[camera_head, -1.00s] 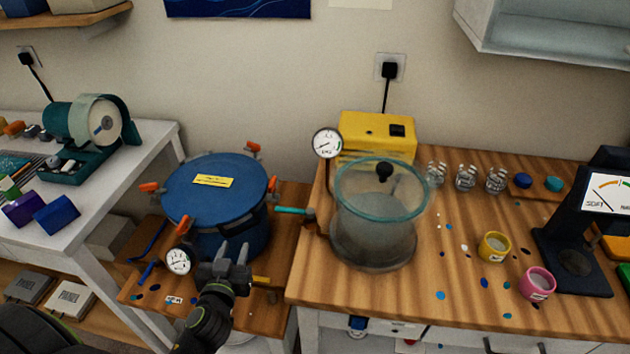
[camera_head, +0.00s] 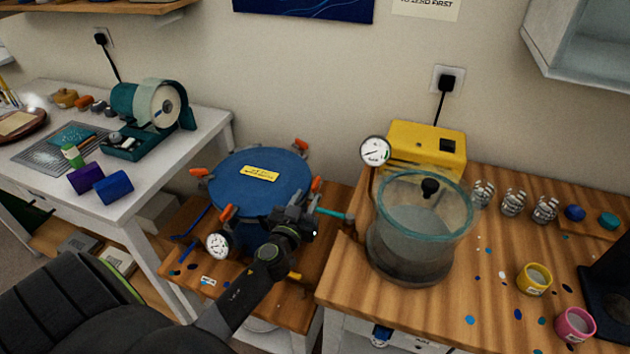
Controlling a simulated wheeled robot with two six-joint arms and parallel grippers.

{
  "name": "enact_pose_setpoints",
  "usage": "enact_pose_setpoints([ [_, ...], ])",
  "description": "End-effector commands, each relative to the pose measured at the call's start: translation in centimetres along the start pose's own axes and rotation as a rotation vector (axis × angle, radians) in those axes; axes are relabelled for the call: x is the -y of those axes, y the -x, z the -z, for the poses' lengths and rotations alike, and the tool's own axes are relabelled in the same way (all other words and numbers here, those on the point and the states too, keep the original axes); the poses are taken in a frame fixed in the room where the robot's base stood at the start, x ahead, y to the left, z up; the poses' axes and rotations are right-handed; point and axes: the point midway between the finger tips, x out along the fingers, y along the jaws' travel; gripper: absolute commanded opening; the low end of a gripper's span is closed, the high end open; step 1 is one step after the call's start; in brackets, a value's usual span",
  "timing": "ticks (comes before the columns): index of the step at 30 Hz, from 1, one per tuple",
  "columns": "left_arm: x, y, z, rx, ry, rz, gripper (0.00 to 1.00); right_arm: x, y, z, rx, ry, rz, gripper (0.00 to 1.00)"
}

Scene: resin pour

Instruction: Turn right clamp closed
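The blue pressure pot (camera_head: 247,180) stands on a low wooden stand, its flat lid carrying a yellow label. Orange-handled clamps sit around the lid's rim: one at the right (camera_head: 316,184), one at the back (camera_head: 301,145), one at the left (camera_head: 199,172) and one at the front (camera_head: 226,212). My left gripper (camera_head: 300,222) is at the pot's front right side, below the right clamp and apart from its orange handle. Its fingers point away from the camera and are hard to make out. My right gripper is out of view.
A pressure gauge (camera_head: 218,244) sticks out at the pot's front. A teal-handled valve (camera_head: 334,213) lies between the pot and the glass vacuum chamber (camera_head: 420,230). The yellow pump (camera_head: 426,146) stands behind the chamber. A white table (camera_head: 190,140) is at left.

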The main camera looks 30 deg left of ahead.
Motion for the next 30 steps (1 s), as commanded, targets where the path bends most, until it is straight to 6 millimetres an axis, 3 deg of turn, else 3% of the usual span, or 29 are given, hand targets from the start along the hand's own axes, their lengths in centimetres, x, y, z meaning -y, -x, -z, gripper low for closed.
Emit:
enact_pose_setpoints([
  [6,0.0,-4.0,0.1,-0.001,-0.002,-0.001,0.33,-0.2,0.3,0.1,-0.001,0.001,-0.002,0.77],
  [12,0.0,-6.2,0.0,-0.001,-0.001,-0.001,0.33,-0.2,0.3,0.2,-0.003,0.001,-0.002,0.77],
  [25,0.0,-6.9,0.0,0.000,-0.001,0.000,0.33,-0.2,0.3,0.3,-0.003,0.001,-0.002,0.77],
  [30,0.0,-6.9,0.0,0.000,-0.001,0.000,0.10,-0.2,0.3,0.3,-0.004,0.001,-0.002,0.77],
])
